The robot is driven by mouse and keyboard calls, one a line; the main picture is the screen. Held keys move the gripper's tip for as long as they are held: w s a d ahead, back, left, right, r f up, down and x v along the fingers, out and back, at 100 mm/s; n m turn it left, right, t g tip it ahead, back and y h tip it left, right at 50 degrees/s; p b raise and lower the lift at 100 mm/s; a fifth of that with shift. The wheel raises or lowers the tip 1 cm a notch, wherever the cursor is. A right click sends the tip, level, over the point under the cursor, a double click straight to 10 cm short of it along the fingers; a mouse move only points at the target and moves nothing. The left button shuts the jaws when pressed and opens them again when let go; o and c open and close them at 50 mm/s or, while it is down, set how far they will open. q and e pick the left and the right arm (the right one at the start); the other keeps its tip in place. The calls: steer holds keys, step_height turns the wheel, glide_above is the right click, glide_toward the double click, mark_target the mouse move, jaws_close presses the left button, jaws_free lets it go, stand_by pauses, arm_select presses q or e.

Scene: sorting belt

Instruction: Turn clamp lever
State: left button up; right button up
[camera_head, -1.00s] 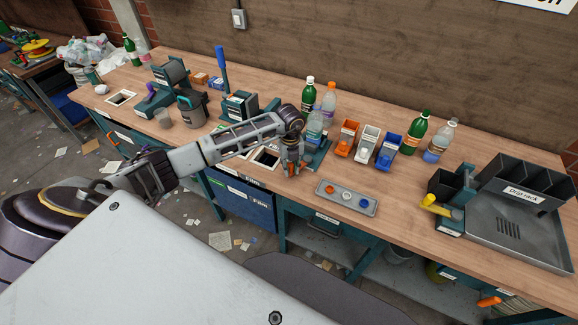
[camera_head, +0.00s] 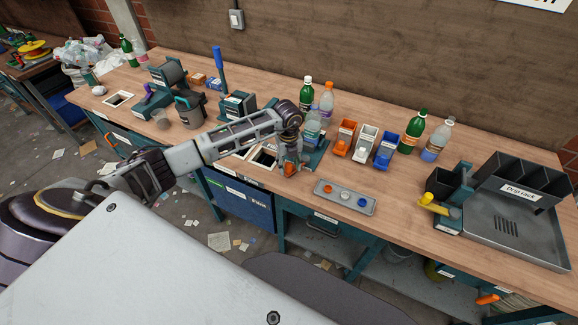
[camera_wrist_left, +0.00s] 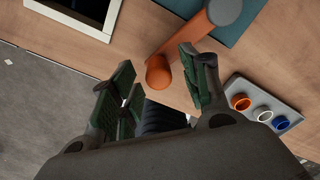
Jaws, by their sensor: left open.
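The orange clamp lever (camera_wrist_left: 182,45) shows in the left wrist view, with its rounded end nearest me and a grey pivot cap at the far end over a teal base (camera_wrist_left: 244,30). My left gripper (camera_wrist_left: 156,62) is open, its green-padded fingers on either side of the lever's rounded end. I cannot tell whether either finger touches it. In the head view my left gripper (camera_head: 291,166) is low over the bench's front edge, with the orange lever end (camera_head: 290,171) at its fingers. A clear bottle (camera_head: 312,126) stands just behind. My arm partly hides the clamp. My right gripper is not in view.
A grey tray (camera_head: 326,194) with orange, white and blue rings lies close right of the gripper. A square bench opening (camera_head: 264,158) is just left. Small orange, white and blue bins (camera_head: 387,150) and bottles stand behind. A drip rack (camera_head: 515,235) is far right.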

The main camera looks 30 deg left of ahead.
arm_select(q)
step_height(320, 180, up, 11)
steer(key=shift+f, duration=0.15)
stand_by(0.4)
stand_by(0.5)
